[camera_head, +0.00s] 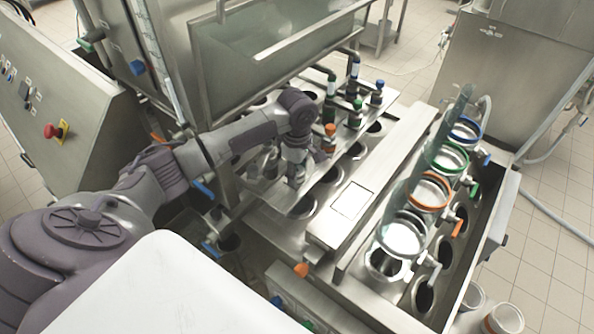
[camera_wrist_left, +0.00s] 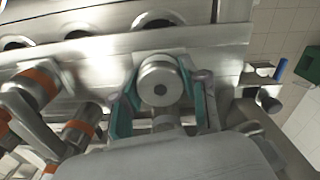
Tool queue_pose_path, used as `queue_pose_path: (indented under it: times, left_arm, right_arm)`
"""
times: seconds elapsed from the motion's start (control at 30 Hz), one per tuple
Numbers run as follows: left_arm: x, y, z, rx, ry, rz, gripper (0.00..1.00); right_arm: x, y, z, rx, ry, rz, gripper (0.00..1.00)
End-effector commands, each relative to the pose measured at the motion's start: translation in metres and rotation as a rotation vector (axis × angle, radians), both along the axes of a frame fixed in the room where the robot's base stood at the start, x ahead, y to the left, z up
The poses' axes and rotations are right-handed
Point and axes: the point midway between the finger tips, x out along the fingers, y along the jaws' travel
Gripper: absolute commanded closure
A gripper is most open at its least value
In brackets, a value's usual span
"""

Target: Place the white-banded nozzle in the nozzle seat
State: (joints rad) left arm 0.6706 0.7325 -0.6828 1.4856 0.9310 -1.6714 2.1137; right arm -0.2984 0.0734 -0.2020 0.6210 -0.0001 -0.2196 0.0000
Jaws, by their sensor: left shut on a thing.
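My left gripper (camera_head: 296,179) reaches over the steel plate with round holes in the middle of the machine. In the left wrist view its teal-padded fingers (camera_wrist_left: 160,95) are shut on both sides of a metal nozzle (camera_wrist_left: 160,78) with a round end and a small central hole. I see no white band on it; the fingers and wrist hide much of its side. In the head view the held nozzle is mostly hidden by the gripper. Which opening is the nozzle seat I cannot tell. My right gripper is not in view.
An orange-banded nozzle (camera_head: 328,137), a green-banded one (camera_head: 355,112) and a blue-topped one (camera_head: 376,92) stand just right of the gripper. Orange-banded parts (camera_wrist_left: 36,84) are close left in the wrist view. A ringed clear trough (camera_head: 430,160) is at right.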

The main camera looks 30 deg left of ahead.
Motion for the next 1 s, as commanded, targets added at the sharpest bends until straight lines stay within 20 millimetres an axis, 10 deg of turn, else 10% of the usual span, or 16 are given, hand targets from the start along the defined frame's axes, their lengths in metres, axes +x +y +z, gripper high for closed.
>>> queue_pose_path:
  times: [0.07, 0.1, 0.23, 0.67, 1.0]
  left_arm:
    - [0.0, 0.0, -0.002, -0.001, -0.001, 0.0, 1.0]
    - [0.0, 0.0, -0.003, 0.0, 0.001, 0.0, 0.51]
    - [0.0, 0.0, -0.002, 0.0, 0.001, 0.0, 0.31]
    - [0.001, -0.001, 0.007, -0.001, -0.003, -0.001, 0.31]
    - [0.001, -0.001, 0.075, -0.001, -0.006, -0.002, 0.31]
  right_arm:
    - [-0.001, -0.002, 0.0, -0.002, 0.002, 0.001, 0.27]
    - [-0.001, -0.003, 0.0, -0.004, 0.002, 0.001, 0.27]
    - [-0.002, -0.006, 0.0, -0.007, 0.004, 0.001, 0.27]
    - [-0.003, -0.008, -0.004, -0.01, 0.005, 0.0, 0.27]
    - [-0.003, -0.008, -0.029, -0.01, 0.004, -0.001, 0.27]
